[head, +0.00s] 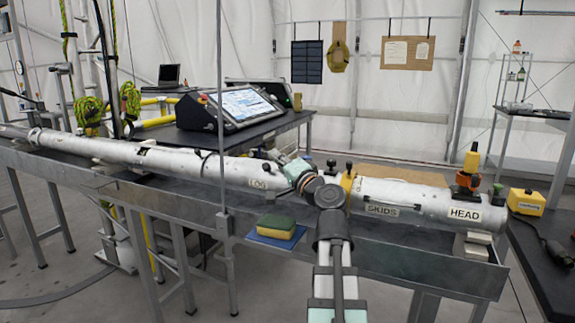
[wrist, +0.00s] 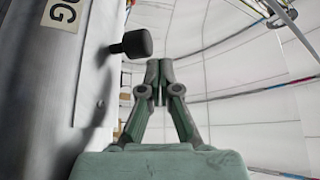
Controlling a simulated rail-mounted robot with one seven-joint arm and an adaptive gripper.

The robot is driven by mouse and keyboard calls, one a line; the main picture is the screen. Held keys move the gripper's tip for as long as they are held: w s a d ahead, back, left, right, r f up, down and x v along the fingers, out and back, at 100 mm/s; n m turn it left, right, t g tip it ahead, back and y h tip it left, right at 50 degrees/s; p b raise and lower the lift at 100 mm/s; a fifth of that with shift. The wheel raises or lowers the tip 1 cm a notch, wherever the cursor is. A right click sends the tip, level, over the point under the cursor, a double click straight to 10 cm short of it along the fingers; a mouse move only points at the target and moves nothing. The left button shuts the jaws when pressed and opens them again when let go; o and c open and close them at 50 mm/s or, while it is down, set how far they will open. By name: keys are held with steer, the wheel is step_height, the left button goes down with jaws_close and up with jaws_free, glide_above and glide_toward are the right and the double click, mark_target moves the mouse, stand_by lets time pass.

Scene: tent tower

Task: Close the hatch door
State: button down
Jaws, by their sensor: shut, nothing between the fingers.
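A long silver tube (head: 110,150) lies along the bench, with an "LOG" label (head: 257,184) near my gripper. In the wrist view the tube wall (wrist: 35,90) fills the left side. A black knob (wrist: 135,43) stands out from it, just left of my fingertips, with a small gap between. My gripper (wrist: 158,70) is shut and empty beside the tube. In the head view my gripper (head: 272,153) is at the tube's far side, and my wrist hides part of the tube. I cannot tell the hatch door's outline or how far open it is.
The tube's right end has "SKIDS" and "HEAD" labels, with an orange and black fitting (head: 467,168) on top. A console screen (head: 245,104) stands on a table behind. A sponge (head: 276,227) lies on the bench's front ledge. A yellow box (head: 526,201) is at the right.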

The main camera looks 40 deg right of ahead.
steer(key=shift+a+f+b, duration=0.15)
steer(key=shift+f+b, duration=0.15)
steer(key=shift+b, duration=0.1)
steer(key=shift+r, duration=0.1)
stand_by(0.3)
